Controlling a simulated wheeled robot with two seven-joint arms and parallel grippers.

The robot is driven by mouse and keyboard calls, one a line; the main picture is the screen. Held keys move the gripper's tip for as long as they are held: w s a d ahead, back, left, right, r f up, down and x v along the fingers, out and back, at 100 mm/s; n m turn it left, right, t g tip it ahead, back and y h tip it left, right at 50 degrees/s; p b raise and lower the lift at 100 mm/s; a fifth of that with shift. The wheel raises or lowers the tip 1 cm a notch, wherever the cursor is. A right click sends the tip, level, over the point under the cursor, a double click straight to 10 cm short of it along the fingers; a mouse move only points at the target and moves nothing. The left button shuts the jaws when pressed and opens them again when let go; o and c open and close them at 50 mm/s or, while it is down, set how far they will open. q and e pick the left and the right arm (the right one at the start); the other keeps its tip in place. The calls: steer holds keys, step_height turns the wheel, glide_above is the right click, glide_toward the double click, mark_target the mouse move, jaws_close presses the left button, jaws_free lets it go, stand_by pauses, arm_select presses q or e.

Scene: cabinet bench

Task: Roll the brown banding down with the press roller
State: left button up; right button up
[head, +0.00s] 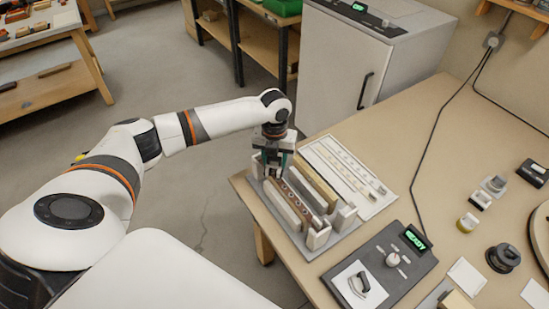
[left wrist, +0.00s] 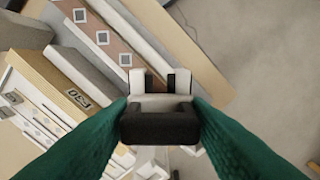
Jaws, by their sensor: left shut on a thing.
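The brown banding (head: 293,202) with pale diamond marks runs along a panel's edge in the grey fixture; it also shows in the left wrist view (left wrist: 102,38). My left gripper (head: 273,164) is above the fixture's far end. In the left wrist view, its teal fingers (left wrist: 160,118) are shut on the press roller (left wrist: 160,103), which has a black body and a pale fork. The roller is close to one end of the banding; I cannot tell whether it touches. The roller is mostly hidden by the gripper in the head view. My right gripper is out of view.
A light wood strip (head: 316,187) stands beside the banding. A white marked sheet (head: 350,172) lies to its right. A control box (head: 380,268) with a green READY display is nearer. Small items and a black knob (head: 503,257) lie at right. The table's middle is clear.

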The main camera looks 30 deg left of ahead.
arm_select(q)
steer(key=shift+f+b, duration=0.4)
steer(key=shift+f, duration=0.6)
